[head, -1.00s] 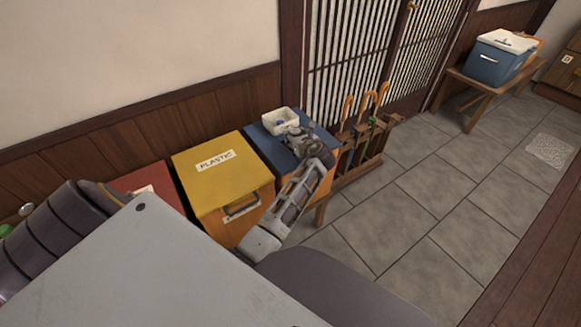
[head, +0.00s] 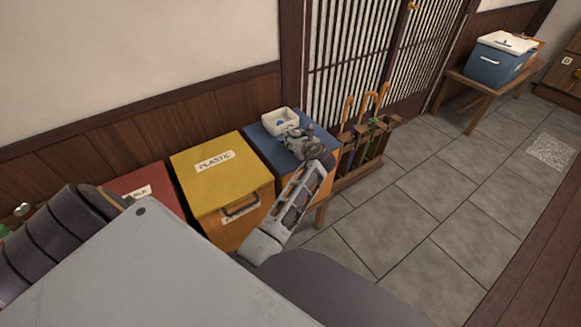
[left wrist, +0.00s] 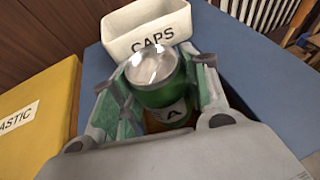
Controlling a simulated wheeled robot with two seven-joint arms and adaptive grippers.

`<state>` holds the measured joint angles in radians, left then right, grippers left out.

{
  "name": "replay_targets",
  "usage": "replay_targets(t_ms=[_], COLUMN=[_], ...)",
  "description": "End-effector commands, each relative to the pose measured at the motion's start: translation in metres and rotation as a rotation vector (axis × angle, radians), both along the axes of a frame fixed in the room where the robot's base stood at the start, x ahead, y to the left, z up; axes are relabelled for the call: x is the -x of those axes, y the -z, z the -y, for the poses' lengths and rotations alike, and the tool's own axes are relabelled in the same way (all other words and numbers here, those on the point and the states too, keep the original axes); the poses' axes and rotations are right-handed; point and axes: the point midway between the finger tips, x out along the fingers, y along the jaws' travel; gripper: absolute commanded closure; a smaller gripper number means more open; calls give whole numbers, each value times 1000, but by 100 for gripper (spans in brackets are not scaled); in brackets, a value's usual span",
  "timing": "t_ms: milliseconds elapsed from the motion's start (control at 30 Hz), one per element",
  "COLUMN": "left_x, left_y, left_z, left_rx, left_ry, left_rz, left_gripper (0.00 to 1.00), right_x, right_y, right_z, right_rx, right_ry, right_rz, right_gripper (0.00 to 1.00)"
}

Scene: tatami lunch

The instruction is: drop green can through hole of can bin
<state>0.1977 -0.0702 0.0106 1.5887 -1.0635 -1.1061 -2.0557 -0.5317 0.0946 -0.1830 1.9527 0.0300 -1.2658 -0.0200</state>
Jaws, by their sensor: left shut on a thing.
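The green can (left wrist: 168,88) is upright or nearly so between the fingers of my left gripper (left wrist: 163,76), its silver end facing the wrist camera. In the head view my left gripper (head: 297,138) is over the top of the blue bin (head: 262,143), which also fills much of the left wrist view (left wrist: 255,75). My right gripper is not in view.
A white CAPS box (left wrist: 147,28) stands on the blue bin, just beyond the can. The yellow PLASTIC bin (head: 213,185) and a red bin (head: 150,185) stand to the left. A wooden stand with canes (head: 372,150) is close on the right.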

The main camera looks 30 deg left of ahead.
Motion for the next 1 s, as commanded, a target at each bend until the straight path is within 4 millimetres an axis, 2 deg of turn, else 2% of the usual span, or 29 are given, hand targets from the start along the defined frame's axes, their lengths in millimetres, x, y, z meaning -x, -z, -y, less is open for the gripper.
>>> replay_targets(t_ms=[33, 233, 667, 867, 1000], left_x=[0, 0, 0, 0, 0], left_y=[0, 0, -3, -16, -33], left_z=[0, 0, 0, 0, -1], left_rx=[0, 0, 0, 0, -1], left_ry=[0, 0, 0, 0, -1], left_rz=[0, 0, 1, 1, 3], left_gripper=[54, 30, 30, 30, 30], right_x=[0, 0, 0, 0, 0], right_y=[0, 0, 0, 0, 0], right_z=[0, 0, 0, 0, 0], right_rx=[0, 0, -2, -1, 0], right_ry=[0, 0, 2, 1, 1], right_rz=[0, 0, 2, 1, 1], right_gripper=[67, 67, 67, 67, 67])
